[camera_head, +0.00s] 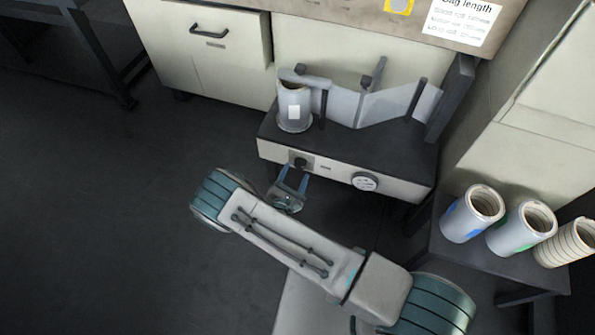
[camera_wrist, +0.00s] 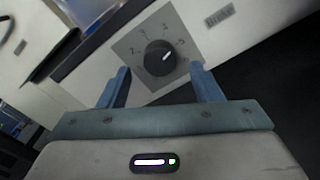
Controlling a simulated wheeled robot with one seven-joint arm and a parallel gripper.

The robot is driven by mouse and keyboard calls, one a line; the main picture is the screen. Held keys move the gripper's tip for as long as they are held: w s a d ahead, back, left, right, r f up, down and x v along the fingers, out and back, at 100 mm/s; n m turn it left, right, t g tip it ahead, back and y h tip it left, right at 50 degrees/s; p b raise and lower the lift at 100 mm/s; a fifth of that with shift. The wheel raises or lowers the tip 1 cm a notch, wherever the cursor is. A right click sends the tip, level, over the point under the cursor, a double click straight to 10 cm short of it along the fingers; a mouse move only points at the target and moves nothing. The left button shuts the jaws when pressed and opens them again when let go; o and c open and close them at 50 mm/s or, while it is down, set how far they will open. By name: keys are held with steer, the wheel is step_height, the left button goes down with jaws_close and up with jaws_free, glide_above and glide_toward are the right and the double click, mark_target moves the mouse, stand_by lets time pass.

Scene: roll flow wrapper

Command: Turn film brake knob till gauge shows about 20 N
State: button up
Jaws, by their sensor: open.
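The film brake knob (camera_head: 300,163) is a small black dial on the left of the machine's pale front panel. In the wrist view the knob (camera_wrist: 160,57) sits on a grey plate with numbers around it, and its white mark points up and right. My gripper (camera_head: 291,180) is open in front of the knob. In the wrist view its blue fingers (camera_wrist: 160,82) stand wide apart, below and either side of the knob, not touching it.
A film roll (camera_head: 294,108) stands on the dark machine top, with grey film (camera_head: 390,105) running right over posts. Several spare rolls (camera_head: 472,213) stand on a dark side table at the right. The floor at left is clear.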

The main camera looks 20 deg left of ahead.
mark_target(300, 163)
steer(key=shift+w+d, duration=0.1)
steer(key=shift+w, duration=1.35)
steer(key=c, duration=1)
